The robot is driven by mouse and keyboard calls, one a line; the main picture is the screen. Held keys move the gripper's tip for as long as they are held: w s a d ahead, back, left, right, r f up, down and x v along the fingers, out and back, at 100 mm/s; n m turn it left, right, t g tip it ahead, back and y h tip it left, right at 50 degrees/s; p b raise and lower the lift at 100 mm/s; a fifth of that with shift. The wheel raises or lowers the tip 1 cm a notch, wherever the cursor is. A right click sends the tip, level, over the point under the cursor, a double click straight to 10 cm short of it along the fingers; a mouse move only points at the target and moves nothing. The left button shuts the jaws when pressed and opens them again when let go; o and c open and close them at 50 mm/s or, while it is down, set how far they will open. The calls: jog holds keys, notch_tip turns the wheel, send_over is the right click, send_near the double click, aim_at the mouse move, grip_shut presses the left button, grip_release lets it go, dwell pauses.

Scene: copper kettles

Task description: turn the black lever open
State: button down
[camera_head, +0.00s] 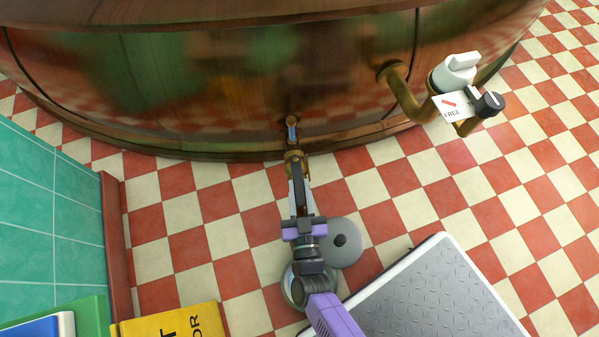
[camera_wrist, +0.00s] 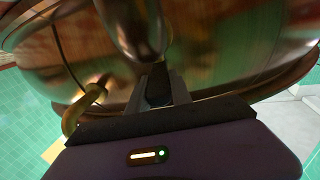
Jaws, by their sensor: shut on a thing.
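A brass tap (camera_head: 294,158) sticks out low from the front of the big copper kettle (camera_head: 230,85). My gripper (camera_head: 298,182) is at this tap, reaching in from the front. In the wrist view, my gripper (camera_wrist: 158,84) has its two pale fingers on either side of the black lever (camera_wrist: 158,92), shut on it. The lever also shows as a dark strip (camera_head: 300,198) between the fingers in the head view. The fingers hide much of the lever, so its exact angle is hard to tell.
At the right, a brass pipe (camera_head: 405,100) carries a white-handled valve (camera_head: 455,72) with a tag (camera_head: 453,107) and a black knob (camera_head: 490,104). A grey metal platform (camera_head: 435,290) stands front right. A yellow sign (camera_head: 175,322) is front left.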

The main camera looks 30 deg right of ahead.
jog(key=c, duration=1.2)
grip_release()
jog(key=shift+a, duration=0.1)
jog(key=shift+o, duration=0.2)
jog(key=p+v, duration=0.2)
jog(key=v, duration=0.5)
jog(key=shift+s+a, duration=0.2)
jog(key=shift+s, duration=0.15)
